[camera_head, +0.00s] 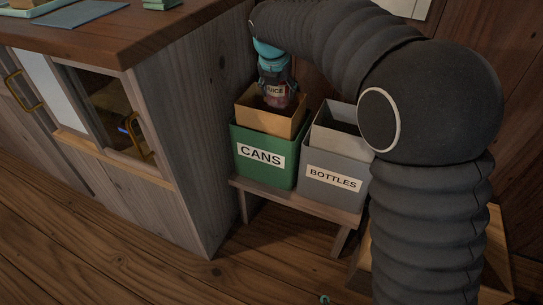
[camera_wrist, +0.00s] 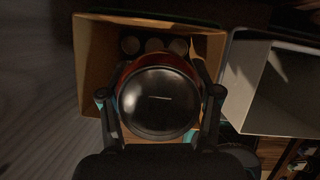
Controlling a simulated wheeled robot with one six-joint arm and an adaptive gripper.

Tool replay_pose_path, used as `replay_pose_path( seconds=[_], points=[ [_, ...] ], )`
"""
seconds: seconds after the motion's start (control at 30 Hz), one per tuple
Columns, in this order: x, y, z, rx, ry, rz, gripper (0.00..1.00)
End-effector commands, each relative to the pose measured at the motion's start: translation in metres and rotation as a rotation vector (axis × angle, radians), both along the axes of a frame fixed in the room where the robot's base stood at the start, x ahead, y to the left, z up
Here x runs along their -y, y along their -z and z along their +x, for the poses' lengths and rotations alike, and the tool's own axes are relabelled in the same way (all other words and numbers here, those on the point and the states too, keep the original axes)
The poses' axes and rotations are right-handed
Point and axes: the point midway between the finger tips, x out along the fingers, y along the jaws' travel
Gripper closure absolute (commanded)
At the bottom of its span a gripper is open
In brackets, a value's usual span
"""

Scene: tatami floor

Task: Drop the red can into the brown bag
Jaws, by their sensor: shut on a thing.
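My gripper (camera_head: 276,84) is shut on a dark red can with a partly readable label (camera_head: 275,91). In the wrist view, the can (camera_wrist: 159,99) shows its dark metal end and a red rim between the two fingers (camera_wrist: 159,105). The can is over the mouth of a brown bag (camera_head: 262,122), which stands in the green bin marked CANS (camera_head: 246,166). In the wrist view, the brown bag (camera_wrist: 89,85) is open below the can, and several round can ends show inside it. How deep the held can sits relative to the bag's rim is hard to tell.
A grey bin marked BOTTLES (camera_head: 327,185) with a pale liner (camera_head: 333,137) stands close on the right. Both bins are on a low wooden bench (camera_head: 300,203). A wooden cabinet (camera_head: 185,150) is close on the left, and a wooden wall is behind.

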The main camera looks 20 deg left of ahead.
Motion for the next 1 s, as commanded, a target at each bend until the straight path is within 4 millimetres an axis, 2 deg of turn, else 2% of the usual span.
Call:
replay_pose_path(
  seconds=[0.03,0.13,0.47,0.5,0.6,1.0],
  points=[
    [0.0,0.0103,0.0,0.0,0.0,0.0,0.54],
    [0.0,0.0158,0.0001,0.0,0.0,0.0,0.54],
    [0.0001,0.0161,0.0001,0.0,0.0,0.0,0.54],
    [0.0,0.0161,0.0,0.0,0.0,0.0,0.3],
    [0.0,0.0161,0.0,0.0,0.0,0.0,0.08],
    [0.0,0.0121,-0.0015,0.001,0.0,0.001,0.08]
  ],
)
